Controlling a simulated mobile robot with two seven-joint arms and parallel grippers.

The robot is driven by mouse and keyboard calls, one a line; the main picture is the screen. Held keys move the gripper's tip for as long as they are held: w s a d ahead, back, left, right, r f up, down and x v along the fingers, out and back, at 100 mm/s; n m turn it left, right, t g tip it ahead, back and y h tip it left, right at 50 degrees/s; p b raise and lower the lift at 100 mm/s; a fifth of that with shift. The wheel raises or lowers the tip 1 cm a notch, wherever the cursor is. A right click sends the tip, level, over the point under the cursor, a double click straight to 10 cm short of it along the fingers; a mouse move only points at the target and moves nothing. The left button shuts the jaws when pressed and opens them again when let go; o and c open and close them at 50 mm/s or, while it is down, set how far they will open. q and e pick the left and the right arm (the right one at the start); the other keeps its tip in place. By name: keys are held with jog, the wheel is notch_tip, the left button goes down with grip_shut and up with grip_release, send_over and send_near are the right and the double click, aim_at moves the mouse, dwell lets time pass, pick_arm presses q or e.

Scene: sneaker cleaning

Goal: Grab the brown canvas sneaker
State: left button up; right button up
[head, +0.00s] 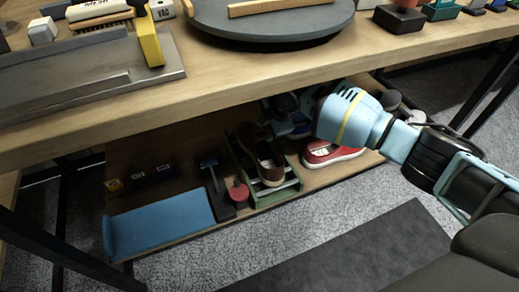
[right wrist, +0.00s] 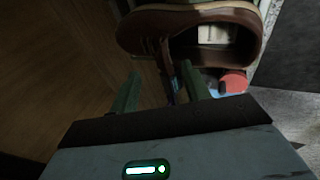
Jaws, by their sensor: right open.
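My right gripper (head: 287,113) reaches under the tabletop, just beyond and to the right of the sneaker. In the right wrist view its two fingers (right wrist: 160,84) are apart and empty, with their tips close to the sneaker's laced side. I cannot tell whether they touch it. My left gripper is not in view.
A red sneaker (head: 328,152) stands on the shelf right of the crate. A blue cloth (head: 160,219), a dark brush (head: 215,183) and a red round item (head: 239,191) lie left of it. The tabletop edge (head: 235,95) overhangs the shelf.

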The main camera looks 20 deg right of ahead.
aim_at(262, 135)
jog(key=shift+b+x, duration=0.3)
jog(key=shift+x, duration=0.55)
jog(key=b+x, duration=0.2)
jog(key=x, duration=0.1)
jog(key=shift+s+f, duration=0.25)
jog(key=shift+f, duration=0.2)
jog(key=shift+w+a+f, duration=0.1)
jog(key=shift+w+f, duration=0.15)
jog(key=shift+f, duration=0.05)
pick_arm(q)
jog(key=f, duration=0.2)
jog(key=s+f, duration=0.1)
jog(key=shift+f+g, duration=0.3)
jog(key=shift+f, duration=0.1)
pick_arm(e)
jog(key=shift+r, duration=0.1)
grip_shut()
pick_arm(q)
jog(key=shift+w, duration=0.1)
